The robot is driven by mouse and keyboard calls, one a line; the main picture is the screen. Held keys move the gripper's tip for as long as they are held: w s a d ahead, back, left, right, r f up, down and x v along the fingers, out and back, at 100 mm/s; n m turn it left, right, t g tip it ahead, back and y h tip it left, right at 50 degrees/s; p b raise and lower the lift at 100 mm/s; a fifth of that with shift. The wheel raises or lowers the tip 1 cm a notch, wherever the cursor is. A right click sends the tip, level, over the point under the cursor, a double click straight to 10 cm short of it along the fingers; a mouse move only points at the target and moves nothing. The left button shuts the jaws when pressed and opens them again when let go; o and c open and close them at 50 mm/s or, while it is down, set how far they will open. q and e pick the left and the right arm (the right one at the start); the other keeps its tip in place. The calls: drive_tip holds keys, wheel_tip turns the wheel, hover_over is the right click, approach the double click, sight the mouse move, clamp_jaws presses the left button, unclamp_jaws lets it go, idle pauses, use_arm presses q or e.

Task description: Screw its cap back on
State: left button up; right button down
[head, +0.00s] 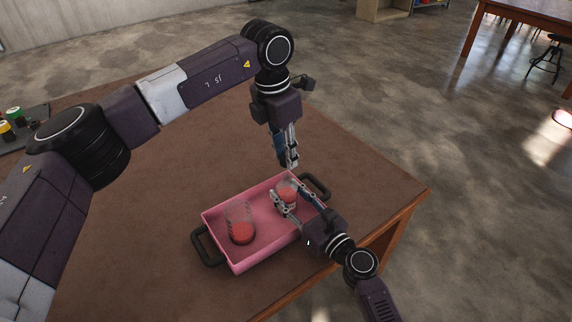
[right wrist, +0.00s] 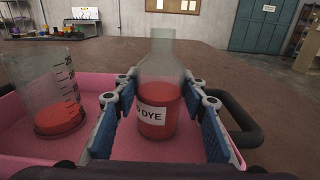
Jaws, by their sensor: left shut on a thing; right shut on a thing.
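A clear bottle (head: 287,193) with red liquid stands in the pink tray. In the right wrist view the bottle (right wrist: 158,112) is upright, with a white label reading "DYE" and no cap visible on its neck. My right gripper (head: 289,189) is shut on the bottle's body, one finger on each side. My left gripper (head: 289,161) points down just above and beside the bottle's top in the head view. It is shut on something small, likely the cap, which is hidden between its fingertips. The left gripper does not show in the right wrist view.
The pink tray (head: 224,254) with black handles lies near the brown table's edge. A clear graduated beaker (head: 240,222) with red liquid stands in it, left of the bottle. A dark tray (head: 36,114) with small coloured jars sits far left. The tabletop around the tray is clear.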

sight(287, 176)
use_arm(q)
drive_tip(key=shift+f, duration=1.25)
drive_tip(key=shift+f, duration=0.15)
drive_tip(key=shift+f, duration=0.75)
drive_tip(key=shift+f, duration=0.6)
